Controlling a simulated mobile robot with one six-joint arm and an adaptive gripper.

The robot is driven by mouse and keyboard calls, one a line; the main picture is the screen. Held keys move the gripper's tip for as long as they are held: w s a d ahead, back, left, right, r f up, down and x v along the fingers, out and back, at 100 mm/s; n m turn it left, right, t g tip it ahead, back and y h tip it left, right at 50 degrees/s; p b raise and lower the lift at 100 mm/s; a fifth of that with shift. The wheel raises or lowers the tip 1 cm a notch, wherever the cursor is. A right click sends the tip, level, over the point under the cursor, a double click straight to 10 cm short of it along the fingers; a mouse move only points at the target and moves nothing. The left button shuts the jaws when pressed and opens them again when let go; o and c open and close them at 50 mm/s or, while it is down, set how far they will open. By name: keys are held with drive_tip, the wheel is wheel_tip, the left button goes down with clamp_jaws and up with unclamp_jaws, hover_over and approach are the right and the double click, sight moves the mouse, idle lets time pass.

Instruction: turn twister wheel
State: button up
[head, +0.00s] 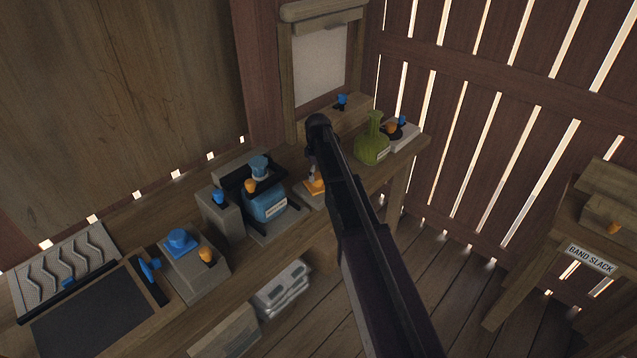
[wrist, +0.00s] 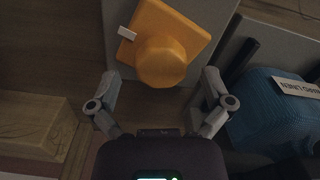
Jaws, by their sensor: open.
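An orange round knob (wrist: 160,60) on an orange square plate (wrist: 185,22) lies straight ahead in the wrist view; it looks like the twister wheel. A small white tab sticks out at the plate's left. My gripper (wrist: 160,84) is open and empty, with one finger on each side just short of the knob. I cannot tell whether either finger touches it. In the head view the orange plate (head: 315,187) shows on the bench below my arm's end, partly hidden by my arm.
A blue labelled bundle (head: 268,206) sits in a grey holder close left of the orange plate, and at right in the wrist view (wrist: 275,112). A green flask (head: 373,143) stands to the right. Grey blocks with blue and orange knobs (head: 192,268) line the bench.

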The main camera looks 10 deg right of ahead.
drive_tip(key=shift+f+b, duration=0.6)
drive_tip(key=shift+f, duration=0.3)
